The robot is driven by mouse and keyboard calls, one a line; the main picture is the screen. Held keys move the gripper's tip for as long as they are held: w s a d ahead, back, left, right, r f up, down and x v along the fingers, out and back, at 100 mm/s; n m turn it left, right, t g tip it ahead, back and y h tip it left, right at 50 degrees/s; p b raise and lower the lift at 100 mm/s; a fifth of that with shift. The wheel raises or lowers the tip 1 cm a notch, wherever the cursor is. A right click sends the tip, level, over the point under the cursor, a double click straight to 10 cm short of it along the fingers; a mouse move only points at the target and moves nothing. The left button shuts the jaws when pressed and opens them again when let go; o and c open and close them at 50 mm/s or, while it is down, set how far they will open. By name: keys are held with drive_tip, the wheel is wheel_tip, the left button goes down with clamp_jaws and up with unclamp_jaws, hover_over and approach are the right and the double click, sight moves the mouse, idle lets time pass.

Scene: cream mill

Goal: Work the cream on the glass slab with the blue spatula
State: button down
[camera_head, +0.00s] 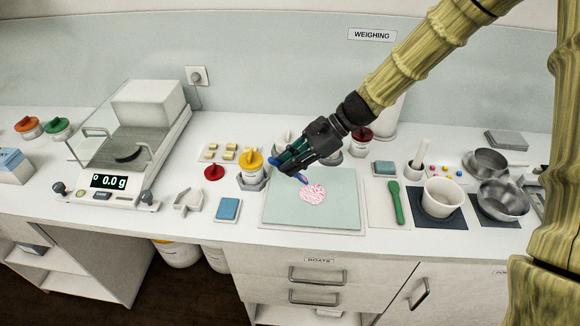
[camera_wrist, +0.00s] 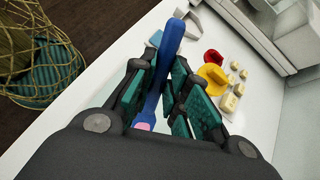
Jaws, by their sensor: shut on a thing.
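My gripper (camera_head: 302,158) is shut on the blue spatula (camera_head: 299,177), over the back left part of the glass slab. In the wrist view the blue spatula (camera_wrist: 171,42) runs between the fingers of my gripper (camera_wrist: 165,75). The pale green glass slab (camera_head: 342,215) lies flat on the counter. A pink and white patch of cream (camera_head: 312,194) sits near its middle. The spatula's lower end is close to the cream's upper left edge; I cannot tell if it touches. A little pink shows at the spatula's near end in the wrist view.
A yellow-lidded jar (camera_head: 251,165) and a blue pad (camera_head: 228,209) stand left of the slab. A green spatula (camera_head: 397,202), a white beaker (camera_head: 443,197) and steel bowls (camera_head: 503,199) are to the right. A balance (camera_head: 122,150) reading 0.0 g stands far left.

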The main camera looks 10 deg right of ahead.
sight(298, 177)
drive_tip(key=shift+f, duration=0.1)
idle(0.3)
drive_tip(key=shift+w+d+f+b, duration=0.1)
drive_tip(key=shift+d+f+b, duration=0.2)
drive_tip(key=shift+f, duration=0.45)
drive_tip(key=shift+w+d+f+b, duration=0.15)
drive_tip(key=shift+d+f, duration=0.3)
drive_tip(key=shift+f, duration=0.3)
drive_tip(key=shift+s+d+f+b, duration=0.1)
drive_tip(key=shift+d+f+b, duration=0.2)
drive_tip(key=shift+f, duration=0.45)
drive_tip(key=shift+f, duration=0.7)
idle(1.1)
drive_tip(key=shift+w, duration=0.1)
drive_tip(key=shift+w+a+p, duration=0.2)
drive_tip(key=shift+w+p, duration=0.1)
drive_tip(key=shift+w, duration=0.7)
drive_tip(key=shift+s, duration=0.1)
drive_tip(key=shift+s+d+p, duration=0.55)
drive_tip(key=shift+s+p, duration=0.1)
drive_tip(key=shift+s, duration=1.4)
drive_tip(key=shift+w+a, duration=0.3)
drive_tip(key=shift+w, duration=0.8)
drive_tip(key=shift+w+a, duration=0.25)
drive_tip(key=shift+w, duration=0.8)
